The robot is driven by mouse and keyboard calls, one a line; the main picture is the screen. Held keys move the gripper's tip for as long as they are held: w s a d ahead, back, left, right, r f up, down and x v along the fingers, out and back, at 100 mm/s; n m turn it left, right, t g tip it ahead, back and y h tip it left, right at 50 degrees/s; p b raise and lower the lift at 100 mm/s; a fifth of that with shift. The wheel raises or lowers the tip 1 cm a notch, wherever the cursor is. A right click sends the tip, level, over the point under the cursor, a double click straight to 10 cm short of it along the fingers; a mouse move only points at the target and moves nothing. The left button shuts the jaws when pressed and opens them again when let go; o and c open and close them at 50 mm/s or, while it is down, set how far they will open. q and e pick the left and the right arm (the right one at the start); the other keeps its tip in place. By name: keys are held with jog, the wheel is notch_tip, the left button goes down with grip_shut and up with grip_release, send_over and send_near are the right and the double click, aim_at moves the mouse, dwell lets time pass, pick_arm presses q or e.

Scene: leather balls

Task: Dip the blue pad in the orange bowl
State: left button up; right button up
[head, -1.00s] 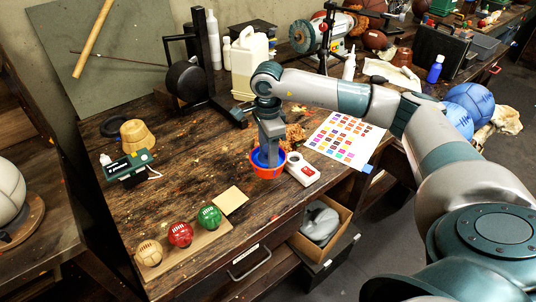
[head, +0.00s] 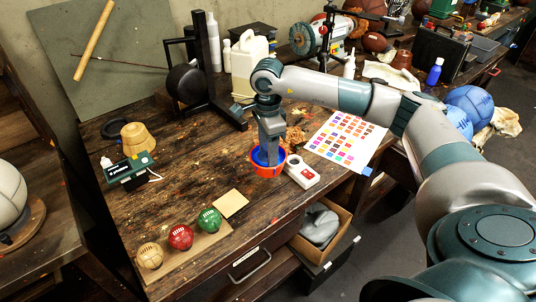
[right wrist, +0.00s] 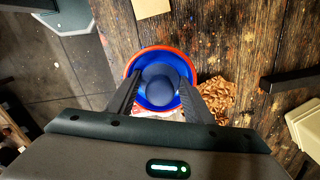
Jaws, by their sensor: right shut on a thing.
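The orange bowl (head: 268,172) stands on the wooden workbench and has a blue inside. It also shows in the right wrist view (right wrist: 187,59). My right gripper (head: 268,160) points straight down into the bowl. In the right wrist view, my right gripper (right wrist: 160,100) is shut on the round blue pad (right wrist: 160,84), which is inside the bowl between the fingers. Whether the pad touches the bowl's bottom cannot be told. My left gripper is not in view.
A white device (head: 302,171) with a red part lies close to the right of the bowl. A colour chart (head: 345,137) lies further right. Brown shavings (head: 295,134) lie behind the bowl. Beige, red and green balls (head: 180,237) sit on a board at the front left, beside a tan square (head: 231,203).

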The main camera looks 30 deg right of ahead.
jog(key=shift+r+p, duration=0.3)
jog(key=shift+r, duration=0.85)
